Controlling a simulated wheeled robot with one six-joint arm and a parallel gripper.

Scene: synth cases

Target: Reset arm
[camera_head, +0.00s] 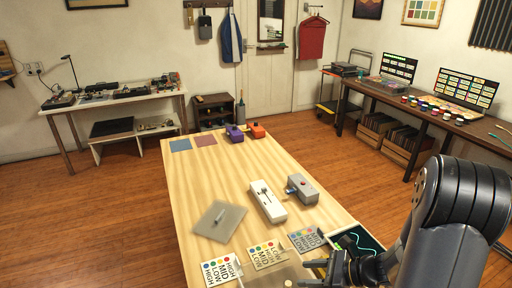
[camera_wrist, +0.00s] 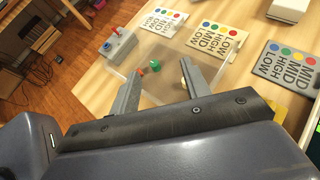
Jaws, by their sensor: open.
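My gripper (camera_head: 312,273) is low over the near end of the wooden table (camera_head: 200,160), with my arm coming in from the lower right. In the wrist view my gripper (camera_wrist: 162,66) has its two fingers spread apart, with nothing held between them. Beyond the fingers is a clear, flat tray or plate (camera_wrist: 165,92). A small green piece (camera_wrist: 155,65) and a small red piece (camera_wrist: 140,72) show between the fingertips. I cannot tell how far above the tray the fingers are.
Cards marked LOW, MID, HIGH (camera_head: 221,270) lie near the gripper. A white box (camera_head: 268,202), a grey box (camera_head: 301,189) and a grey plate (camera_head: 219,221) lie farther up the table. A dark screen (camera_head: 368,240) is beside my arm.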

